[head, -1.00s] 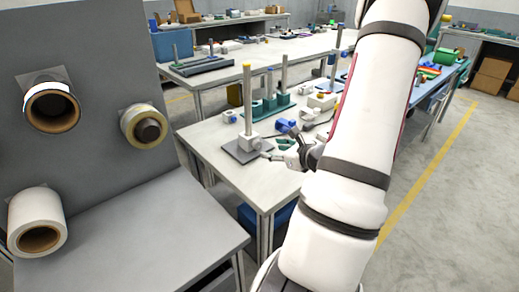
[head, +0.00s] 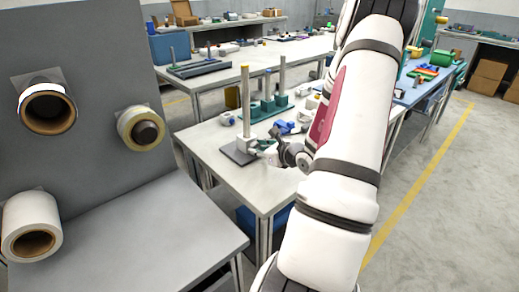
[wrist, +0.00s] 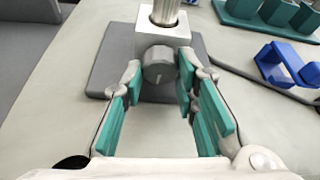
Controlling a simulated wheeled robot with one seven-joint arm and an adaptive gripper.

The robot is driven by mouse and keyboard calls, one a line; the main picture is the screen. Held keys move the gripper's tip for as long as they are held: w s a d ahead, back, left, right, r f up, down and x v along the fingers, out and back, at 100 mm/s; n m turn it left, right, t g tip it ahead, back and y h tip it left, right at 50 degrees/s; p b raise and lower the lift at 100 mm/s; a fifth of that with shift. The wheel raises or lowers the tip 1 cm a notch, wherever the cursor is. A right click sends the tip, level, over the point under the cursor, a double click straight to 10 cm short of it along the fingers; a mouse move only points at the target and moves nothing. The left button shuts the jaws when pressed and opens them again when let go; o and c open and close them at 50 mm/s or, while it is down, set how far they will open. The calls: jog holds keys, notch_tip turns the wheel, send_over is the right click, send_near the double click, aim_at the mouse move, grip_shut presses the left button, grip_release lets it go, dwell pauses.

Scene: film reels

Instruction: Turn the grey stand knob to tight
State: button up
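The stand has a tall post (head: 245,95) rising from a pale block on a dark grey base plate (head: 237,153). In the wrist view the grey round knob (wrist: 159,66) sticks out of the block's front face (wrist: 152,33), towards me. A short pale mark shows low on the knob's face. My gripper (wrist: 158,78) is open, its teal-padded fingertips on the left and right of the knob. A small gap shows on the left; whether the right fingertip touches cannot be told. In the head view my gripper (head: 268,148) is at the stand's right side, and the knob is hidden.
A blue clamp-like part (wrist: 285,65) lies to the right on the table, near a teal rack (wrist: 265,12). The table top (head: 215,134) in front of the stand is clear. A grey panel with tape rolls (head: 47,108) stands at the left.

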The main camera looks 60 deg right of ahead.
grip_shut()
jog(key=shift+r+p, duration=0.1)
jog(key=shift+p, duration=0.35)
jog(key=shift+m+y+p, duration=0.35)
jog(key=shift+m+y, duration=0.05)
jog(key=shift+m, duration=0.1)
jog(key=o, duration=0.8)
grip_release()
jog(key=v, duration=1.2)
